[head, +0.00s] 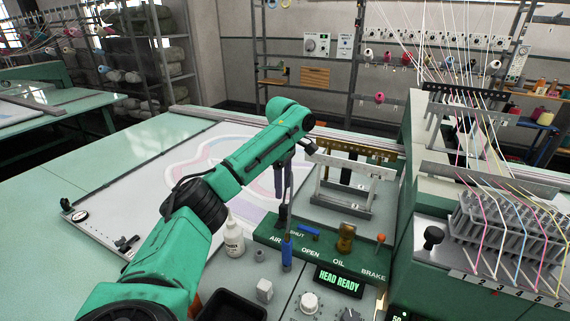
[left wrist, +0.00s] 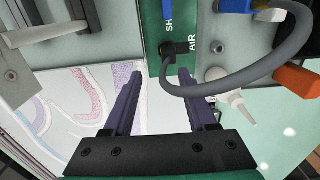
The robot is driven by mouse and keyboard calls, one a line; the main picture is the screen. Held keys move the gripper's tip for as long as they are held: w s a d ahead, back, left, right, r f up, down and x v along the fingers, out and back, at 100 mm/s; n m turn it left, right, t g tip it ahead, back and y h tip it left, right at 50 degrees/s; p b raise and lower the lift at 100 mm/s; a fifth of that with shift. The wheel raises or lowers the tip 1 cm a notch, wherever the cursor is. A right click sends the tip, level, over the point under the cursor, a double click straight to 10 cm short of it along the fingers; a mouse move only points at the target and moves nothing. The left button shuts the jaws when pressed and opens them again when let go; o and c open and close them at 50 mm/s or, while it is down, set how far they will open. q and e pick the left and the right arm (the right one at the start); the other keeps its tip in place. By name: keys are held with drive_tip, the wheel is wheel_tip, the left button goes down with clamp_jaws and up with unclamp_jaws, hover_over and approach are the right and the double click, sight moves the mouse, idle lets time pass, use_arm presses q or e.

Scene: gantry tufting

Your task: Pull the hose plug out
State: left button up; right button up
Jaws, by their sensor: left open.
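My left gripper (head: 284,188) points down above the AIR end of the green panel (head: 262,232). In the left wrist view its dark fingers (left wrist: 160,82) are spread and empty. A black hose plug (left wrist: 181,48) sits at the port beside the AIR label, beyond the fingertips and apart from them. A grey hose (left wrist: 240,88) loops from it towards a blue fitting (left wrist: 236,5), which stands upright in the head view (head: 286,250). In the head view the plug is hard to tell from the dark fingers. My right gripper is not in view.
A blue lever (head: 309,232) is by SHUT. A brass oil part (head: 345,238) and orange-tipped lever (head: 380,240) stand farther right. A white bottle (head: 233,238) stands left of the panel. A metal frame (head: 345,190) stands behind. An orange block (left wrist: 298,80) shows in the wrist view.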

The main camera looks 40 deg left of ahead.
sight(283, 206)
use_arm(q)
drive_tip(key=s+d+f, duration=0.2)
drive_tip(key=f, duration=0.1)
drive_tip(key=shift+s, duration=0.2)
drive_tip(key=f, duration=0.2)
drive_tip(key=w+a+f, duration=0.1)
drive_tip(key=shift+f, duration=0.25)
drive_tip(key=shift+w+a+f, duration=0.1)
drive_tip(key=shift+w+f, duration=0.2)
drive_tip(key=shift+f, duration=0.45)
drive_tip(key=shift+s, duration=0.1)
drive_tip(key=shift+s+d+r, duration=0.15)
drive_tip(key=shift+d, duration=0.1)
drive_tip(key=shift+s+r, duration=0.1)
drive_tip(key=shift+a, duration=0.1)
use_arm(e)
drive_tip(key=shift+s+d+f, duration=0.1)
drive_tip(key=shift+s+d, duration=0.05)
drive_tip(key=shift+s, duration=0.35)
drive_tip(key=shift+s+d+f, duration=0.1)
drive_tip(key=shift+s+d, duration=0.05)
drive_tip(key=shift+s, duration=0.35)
